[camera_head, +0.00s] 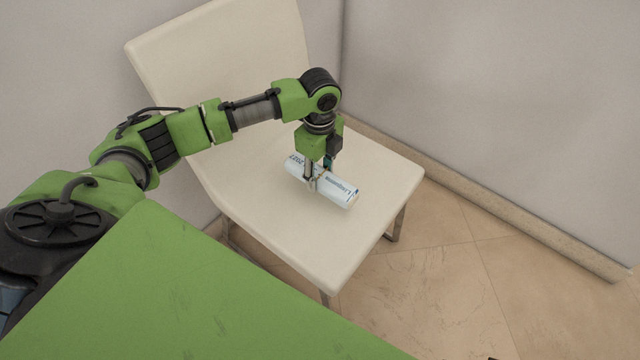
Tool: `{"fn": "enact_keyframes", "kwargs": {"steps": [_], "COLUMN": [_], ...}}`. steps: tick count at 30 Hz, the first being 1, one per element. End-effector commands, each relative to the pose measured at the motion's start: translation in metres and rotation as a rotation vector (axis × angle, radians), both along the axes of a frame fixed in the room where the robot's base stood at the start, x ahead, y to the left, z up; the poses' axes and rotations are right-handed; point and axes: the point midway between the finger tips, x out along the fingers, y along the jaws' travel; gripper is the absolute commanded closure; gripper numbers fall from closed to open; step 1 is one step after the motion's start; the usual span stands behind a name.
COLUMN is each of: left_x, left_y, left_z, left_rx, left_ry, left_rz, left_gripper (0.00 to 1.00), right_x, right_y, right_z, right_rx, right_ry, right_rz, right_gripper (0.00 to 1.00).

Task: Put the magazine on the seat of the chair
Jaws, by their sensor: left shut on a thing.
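A rolled magazine (338,191), pale blue and white with dark print, shows over the seat of the cream chair (280,235). My left gripper (314,182) points down and is shut around the middle of the roll. The magazine is at or just above the seat; I cannot tell whether it touches. The chair has a tall backrest (225,50) behind my left arm and thin metal legs. Part of the magazine is hidden by the gripper fingers. My right gripper is not in view.
The chair stands in a corner between grey walls (480,80), with a stone skirting (500,205) along the right wall. Tiled floor (430,290) is clear to the right of the chair. The seat around the magazine is bare.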

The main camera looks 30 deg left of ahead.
Motion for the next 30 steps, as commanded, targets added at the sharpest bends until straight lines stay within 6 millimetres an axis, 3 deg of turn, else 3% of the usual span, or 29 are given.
{"fn": "enact_keyframes", "kwargs": {"steps": [8,12,15,27,28,30], "left_x": [0.012,0.011,0.011,0.011,0.011,0.011], "left_y": [0.005,0.005,0.005,0.005,0.005,0.005], "left_z": [-0.017,-0.036,-0.045,-0.047,-0.048,-0.048], "left_rx": [0.0,0.0,0.0,0.0,0.0,0.0], "left_ry": [0.0,0.001,-0.001,0.0,0.001,0.0], "left_rz": [0.001,0.0,0.0,-0.001,-0.001,-0.001], "left_gripper": [0.9,0.9,0.9,0.9,0.56,0.45], "right_x": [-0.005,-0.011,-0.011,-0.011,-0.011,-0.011], "right_y": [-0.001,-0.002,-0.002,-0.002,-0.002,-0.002], "right_z": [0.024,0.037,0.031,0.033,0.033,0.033], "right_rx": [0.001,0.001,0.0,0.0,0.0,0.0], "right_ry": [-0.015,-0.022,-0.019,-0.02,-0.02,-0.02], "right_rz": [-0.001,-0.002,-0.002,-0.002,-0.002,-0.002], "right_gripper": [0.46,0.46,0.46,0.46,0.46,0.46]}}
